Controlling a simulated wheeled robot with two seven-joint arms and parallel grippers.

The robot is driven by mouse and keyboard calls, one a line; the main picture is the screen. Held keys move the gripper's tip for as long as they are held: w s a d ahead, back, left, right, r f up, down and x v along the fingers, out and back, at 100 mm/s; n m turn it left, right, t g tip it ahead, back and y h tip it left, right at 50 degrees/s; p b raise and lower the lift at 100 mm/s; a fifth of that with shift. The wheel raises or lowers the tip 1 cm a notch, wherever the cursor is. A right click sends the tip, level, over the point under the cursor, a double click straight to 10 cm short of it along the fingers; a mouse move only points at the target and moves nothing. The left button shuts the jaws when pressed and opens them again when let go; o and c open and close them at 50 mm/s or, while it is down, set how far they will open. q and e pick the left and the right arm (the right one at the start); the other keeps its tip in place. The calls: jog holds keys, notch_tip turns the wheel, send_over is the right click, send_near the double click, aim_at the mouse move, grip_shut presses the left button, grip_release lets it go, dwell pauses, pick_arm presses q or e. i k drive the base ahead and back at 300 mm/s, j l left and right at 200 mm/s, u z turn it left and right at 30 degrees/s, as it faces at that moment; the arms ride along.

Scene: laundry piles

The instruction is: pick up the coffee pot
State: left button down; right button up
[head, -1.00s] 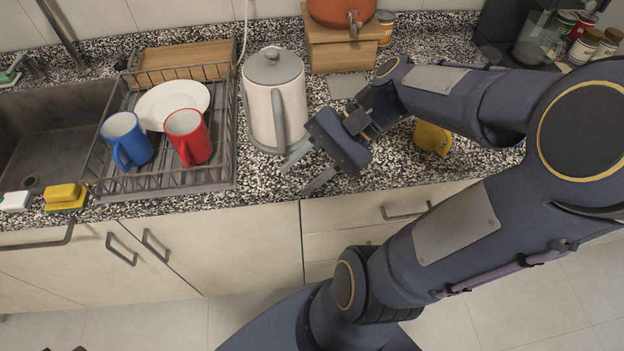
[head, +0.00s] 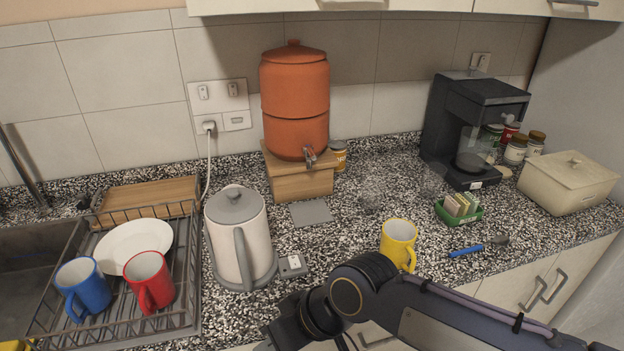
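A black coffee maker (head: 455,125) stands at the back right of the counter. Its glass coffee pot (head: 472,158) sits inside on the base plate, dark and partly hard to make out. A white electric kettle (head: 240,240) with a grey lid and handle stands upright left of centre. My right arm comes in from the lower right. Its gripper lies at the bottom edge, below and in front of the kettle, mostly cut off, so its fingers cannot be judged. It is far from the coffee maker. My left gripper is not in view.
A yellow mug (head: 398,243), a green box of packets (head: 459,209) and a blue-handled utensil (head: 478,247) lie before the coffee maker. Jars (head: 516,148) and a cream box (head: 570,182) stand right. An orange dispenser (head: 295,100) is behind; a dish rack (head: 187,280) is left.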

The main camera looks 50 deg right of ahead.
aim_at(474, 146)
jog(key=z, duration=2.6)
jog(key=i+l, duration=0.5)
jog(key=i+l+u, duration=0.1)
jog(key=i+l, duration=0.45)
jog(key=l, duration=0.15)
jog(key=i+l, duration=0.5)
jog(key=i+l+u, duration=0.1)
jog(key=i+l, duration=0.35)
jog(key=l, duration=0.3)
